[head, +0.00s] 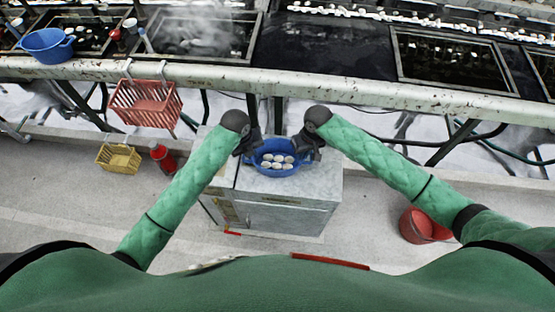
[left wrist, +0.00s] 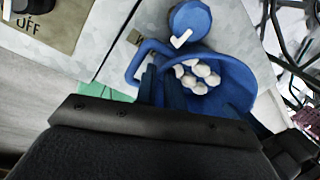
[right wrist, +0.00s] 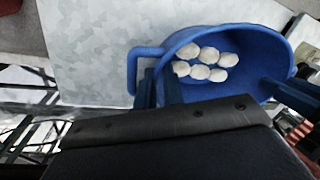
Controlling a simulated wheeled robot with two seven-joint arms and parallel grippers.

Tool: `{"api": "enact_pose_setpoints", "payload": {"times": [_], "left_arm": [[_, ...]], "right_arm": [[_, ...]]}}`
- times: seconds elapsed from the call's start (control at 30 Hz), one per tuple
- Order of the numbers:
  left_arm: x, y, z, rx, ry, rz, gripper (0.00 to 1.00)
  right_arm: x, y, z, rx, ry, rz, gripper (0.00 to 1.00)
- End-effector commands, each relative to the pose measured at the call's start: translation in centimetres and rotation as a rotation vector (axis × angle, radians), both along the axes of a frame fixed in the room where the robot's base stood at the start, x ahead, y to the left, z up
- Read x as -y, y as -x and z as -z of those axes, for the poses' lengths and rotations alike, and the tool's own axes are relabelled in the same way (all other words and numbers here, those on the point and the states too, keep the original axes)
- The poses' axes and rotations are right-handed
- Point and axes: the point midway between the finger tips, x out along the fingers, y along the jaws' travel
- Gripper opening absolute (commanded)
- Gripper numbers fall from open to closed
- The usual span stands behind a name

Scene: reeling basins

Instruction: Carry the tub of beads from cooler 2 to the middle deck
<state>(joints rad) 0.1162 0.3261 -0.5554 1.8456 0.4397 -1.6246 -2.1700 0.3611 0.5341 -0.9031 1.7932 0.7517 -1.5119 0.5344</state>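The blue tub (head: 278,170) holds several white round pieces and is at the top of the grey speckled cooler (head: 325,190); whether it touches the top is hard to tell. My left gripper (head: 250,150) is at its left handle and my right gripper (head: 308,148) at its right handle. In the left wrist view the narrow-set fingers (left wrist: 162,88) are at the tub's handle (left wrist: 137,62). The right wrist view shows the same with its fingers (right wrist: 161,86) and handle (right wrist: 134,72). The dark middle deck (head: 325,45) lies between two framed basins beyond the rail.
A pale rail (head: 350,93) runs along the bench beyond the cooler. A red basket (head: 146,104) hangs from it at left. Another blue tub (head: 47,46) sits at far left. Steam rises over the left basin (head: 200,36).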

Motion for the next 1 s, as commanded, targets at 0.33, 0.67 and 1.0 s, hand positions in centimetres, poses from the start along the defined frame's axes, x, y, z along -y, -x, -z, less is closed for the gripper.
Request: {"api": "enact_pose_setpoints", "payload": {"times": [0.33,0.67,1.0], "left_arm": [[-0.2,-0.1,-0.2,0.001,-0.002,-0.002,0.00],[-0.3,-0.2,-2.1,0.001,-0.004,-0.003,0.00],[-0.3,-0.2,-4.7,0.002,-0.005,-0.005,0.00]], "right_arm": [[0.2,0.0,-0.1,-0.001,0.004,0.001,0.00],[0.2,0.0,-2.0,-0.001,0.004,0.001,0.00],[0.3,0.0,-4.6,-0.002,0.005,0.000,0.00]]}}
